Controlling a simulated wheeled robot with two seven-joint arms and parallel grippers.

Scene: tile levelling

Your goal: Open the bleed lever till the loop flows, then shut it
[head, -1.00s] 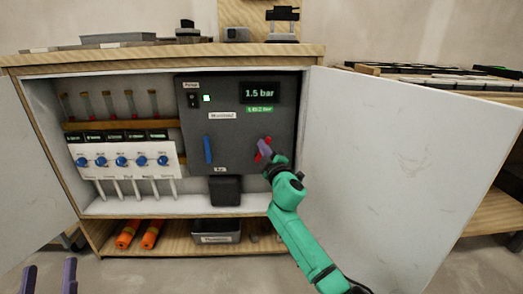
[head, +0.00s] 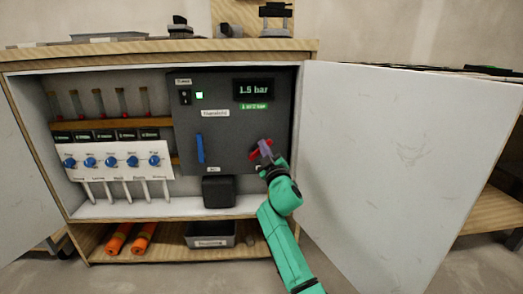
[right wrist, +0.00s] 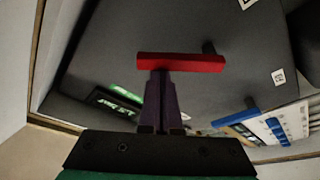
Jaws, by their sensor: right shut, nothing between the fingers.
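A red lever (head: 254,156) sits on the right of the dark grey panel (head: 225,135) inside the open cabinet. It lies tilted in the head view and is partly hidden by my fingers. My right gripper (head: 263,151) is shut, with its purple fingertips at the red lever. In the right wrist view the red lever (right wrist: 195,63) is a bar across the fingertips (right wrist: 160,76), which meet or nearly touch its left part. The bar is not between the fingers. A blue lever (head: 200,148) stands upright on the panel's left. A display (head: 254,90) reads 1.5 bar. My left gripper is out of view.
Open white doors flank the cabinet, the right one (head: 400,160) close beside my right arm. A manifold with several blue knobs (head: 112,161) is left of the panel. A black box (head: 218,192) sits below it. Orange rolls (head: 130,238) and a grey bin (head: 211,234) lie on the bottom shelf.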

